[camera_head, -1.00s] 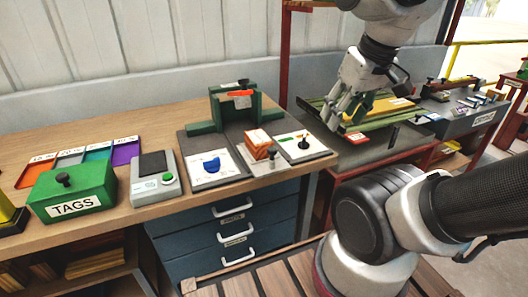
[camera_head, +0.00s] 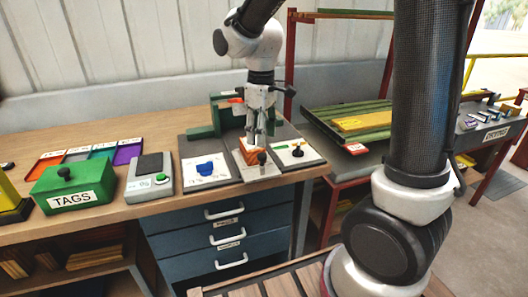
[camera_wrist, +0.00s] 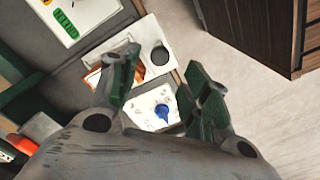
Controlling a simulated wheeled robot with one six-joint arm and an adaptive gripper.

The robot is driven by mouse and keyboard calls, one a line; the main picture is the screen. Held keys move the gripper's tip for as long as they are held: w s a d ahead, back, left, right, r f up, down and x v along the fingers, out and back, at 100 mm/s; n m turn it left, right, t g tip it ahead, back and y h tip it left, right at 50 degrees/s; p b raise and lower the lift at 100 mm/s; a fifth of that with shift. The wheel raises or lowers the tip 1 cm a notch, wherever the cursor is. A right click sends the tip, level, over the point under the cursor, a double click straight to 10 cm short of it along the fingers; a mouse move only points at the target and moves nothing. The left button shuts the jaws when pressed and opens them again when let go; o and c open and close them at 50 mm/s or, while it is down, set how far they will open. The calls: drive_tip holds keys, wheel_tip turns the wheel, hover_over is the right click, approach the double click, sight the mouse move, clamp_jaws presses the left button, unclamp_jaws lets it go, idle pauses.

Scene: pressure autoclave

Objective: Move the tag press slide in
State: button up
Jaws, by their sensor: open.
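The tag press slide (camera_head: 262,173) is a pale plate with an orange-brown block (camera_head: 250,158) and a dark round knob (camera_head: 262,158) at its front end. It sticks out in front of the green press (camera_head: 205,132). My gripper (camera_head: 257,143) points down above the slide, close to the block and knob. In the wrist view the slide plate (camera_wrist: 148,30) and knob (camera_wrist: 160,56) show between the open, empty fingers. One finger partly covers the block there. Whether a finger touches it, I cannot tell. My gripper hides part of the press in the head view.
A card with a blue shape (camera_head: 206,170) lies left of the slide, and another card (camera_head: 298,153) with a dark knob lies right. A scale (camera_head: 150,178), green TAGS box (camera_head: 75,187) and coloured trays (camera_head: 90,152) stand further left. A green rack (camera_head: 350,118) stands right.

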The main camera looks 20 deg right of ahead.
sight(262, 154)
wheel_tip(262, 154, down, 6)
drive_tip(key=shift+f, duration=0.1)
drive_tip(key=shift+w, duration=0.1)
clamp_jaws()
